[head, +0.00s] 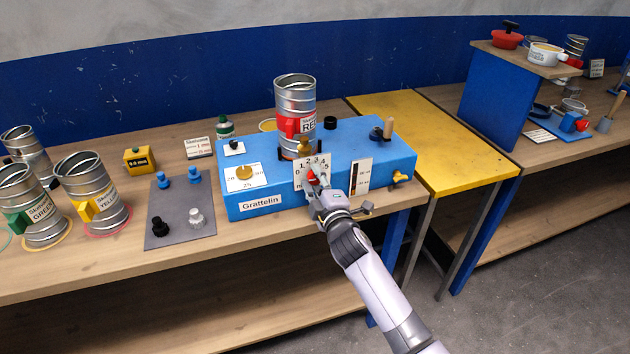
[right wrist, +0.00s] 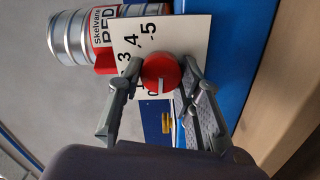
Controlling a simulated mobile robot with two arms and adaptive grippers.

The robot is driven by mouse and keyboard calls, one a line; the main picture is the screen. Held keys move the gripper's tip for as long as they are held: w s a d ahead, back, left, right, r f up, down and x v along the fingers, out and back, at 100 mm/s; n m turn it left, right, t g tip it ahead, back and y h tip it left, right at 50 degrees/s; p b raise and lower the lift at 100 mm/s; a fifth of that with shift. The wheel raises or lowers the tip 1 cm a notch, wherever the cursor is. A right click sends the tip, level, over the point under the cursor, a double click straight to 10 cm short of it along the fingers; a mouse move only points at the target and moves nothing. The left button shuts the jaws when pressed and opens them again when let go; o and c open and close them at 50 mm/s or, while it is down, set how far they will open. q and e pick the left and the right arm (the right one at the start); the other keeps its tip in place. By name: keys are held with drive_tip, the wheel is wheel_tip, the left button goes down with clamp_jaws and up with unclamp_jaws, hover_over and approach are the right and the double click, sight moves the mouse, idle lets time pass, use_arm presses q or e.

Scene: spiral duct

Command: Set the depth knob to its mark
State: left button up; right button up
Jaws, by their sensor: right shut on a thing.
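The red knob (head: 311,179) sits on a white dial plate (head: 300,165) with numbers up to 5, on the front of the blue Grattelin machine (head: 270,203). My right gripper (head: 317,188) is shut on this knob. In the right wrist view, the red knob (right wrist: 160,70) lies between the two fingers, with a short white line on its face. The dial plate (right wrist: 150,28) shows 3, 4 and 5 there; a finger covers part of the scale. I cannot tell which target mark the knob lines up with. My left gripper is not in view.
The RED can (head: 294,98) stands on the machine above the dial. A round brass dial (head: 244,173) is to the left, a black-slotted gauge (head: 360,176) and brass tap (head: 399,177) to the right. A grey board with knobs (head: 180,226) lies left of the machine.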

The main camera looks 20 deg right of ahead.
drive_tip(key=m, duration=0.4)
drive_tip(key=shift+d+m+p, duration=0.1)
drive_tip(key=shift+m+p, duration=0.35)
drive_tip(key=shift+m, duration=1.35)
drive_tip(key=o, duration=1.2)
drive_tip(key=shift+r, duration=0.1)
drive_tip(key=shift+s, duration=0.1)
drive_tip(key=s, duration=1.2)
drive_tip(key=shift+d, duration=0.2)
drive_tip(key=shift+w, duration=0.1)
